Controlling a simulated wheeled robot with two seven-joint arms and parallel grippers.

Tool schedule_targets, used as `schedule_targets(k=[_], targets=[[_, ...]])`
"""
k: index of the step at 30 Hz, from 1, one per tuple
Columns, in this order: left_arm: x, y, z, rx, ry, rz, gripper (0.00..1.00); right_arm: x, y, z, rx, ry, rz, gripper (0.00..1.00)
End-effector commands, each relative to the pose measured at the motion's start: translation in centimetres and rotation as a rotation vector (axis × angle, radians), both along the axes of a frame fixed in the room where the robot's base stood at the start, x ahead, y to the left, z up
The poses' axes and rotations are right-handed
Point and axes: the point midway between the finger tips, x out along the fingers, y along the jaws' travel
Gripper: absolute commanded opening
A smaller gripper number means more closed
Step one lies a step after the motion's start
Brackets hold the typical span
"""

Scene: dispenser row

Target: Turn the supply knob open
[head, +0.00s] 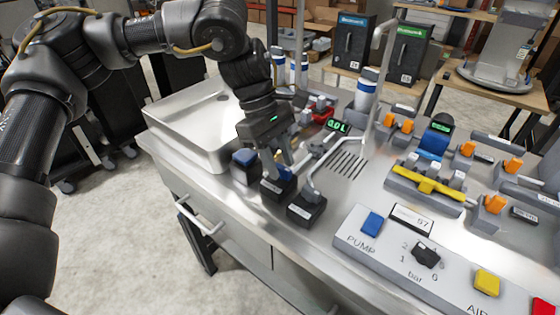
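My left gripper (278,170) points down over the front left of the steel bench (270,228). The fingers partly hide the blue top. I cannot tell whether they touch or grip it. A similar blue-topped block (244,157) stands just left, and a black block with a metal lever (306,207) just right. The labels are too small to read, so I cannot tell which is the supply knob. My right gripper is out of view.
A bent metal spout (372,85) rises behind a slotted drain (345,164). A green-lit display (338,125) is behind the gripper. A steel sink (200,125) lies left. A control panel (440,262) with PUMP and bar markings and a yellow handle (427,184) are at right.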

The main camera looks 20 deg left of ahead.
Motion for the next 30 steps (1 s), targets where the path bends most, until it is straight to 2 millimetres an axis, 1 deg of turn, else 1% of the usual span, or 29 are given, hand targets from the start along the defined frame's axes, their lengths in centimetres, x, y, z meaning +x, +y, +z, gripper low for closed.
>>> schedule_targets(k=[4, 11, 19, 30], targets=[[-0.1, -0.22, -0.48, -0.001, 0.0, 0.0, 0.35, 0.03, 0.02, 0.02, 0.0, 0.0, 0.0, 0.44], [-0.1, -0.25, -0.51, -0.001, -0.001, -0.001, 0.35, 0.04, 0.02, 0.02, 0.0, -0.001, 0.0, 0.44], [-0.09, -0.23, -0.49, -0.001, 0.0, -0.001, 0.0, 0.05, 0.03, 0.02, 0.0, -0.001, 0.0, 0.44], [-0.12, -0.22, -0.54, -0.002, -0.002, 0.037, 0.0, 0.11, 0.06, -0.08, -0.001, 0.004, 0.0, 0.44]])
